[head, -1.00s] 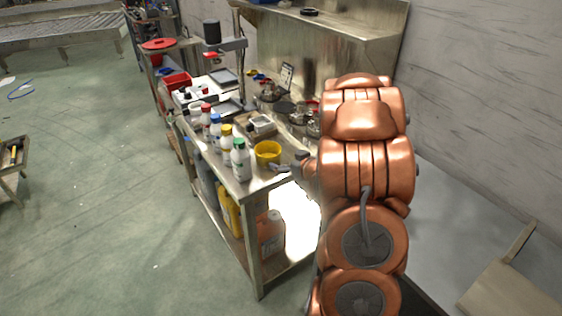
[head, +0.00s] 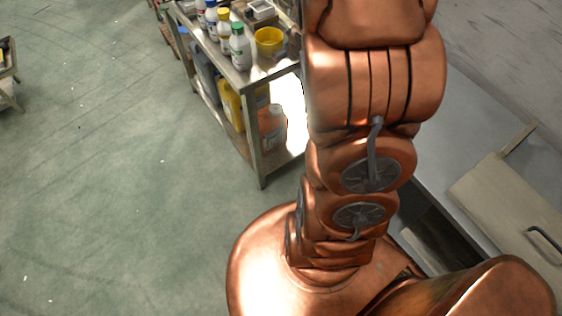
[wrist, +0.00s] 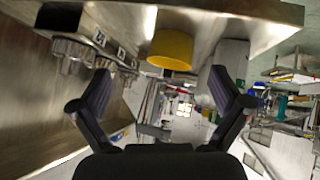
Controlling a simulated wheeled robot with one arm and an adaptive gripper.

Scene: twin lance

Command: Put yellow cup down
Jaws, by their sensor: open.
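The yellow cup (head: 269,42) stands on the steel table (head: 262,73), near its front right corner, beside the green-capped bottle. It also shows in the wrist view (wrist: 171,48), where the scene appears upside down and the cup touches the table surface. My gripper (wrist: 160,76) is open, with its two fingers spread wide and nothing between them. The cup lies beyond the fingertips, apart from them. In the head view my copper arm hides most of the gripper.
A green-capped bottle (head: 240,46) stands just left of the cup, with several other capped bottles behind it. A yellow container (head: 231,103) and an orange-brown jug (head: 272,128) sit on the lower shelf. The floor left of the table is clear.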

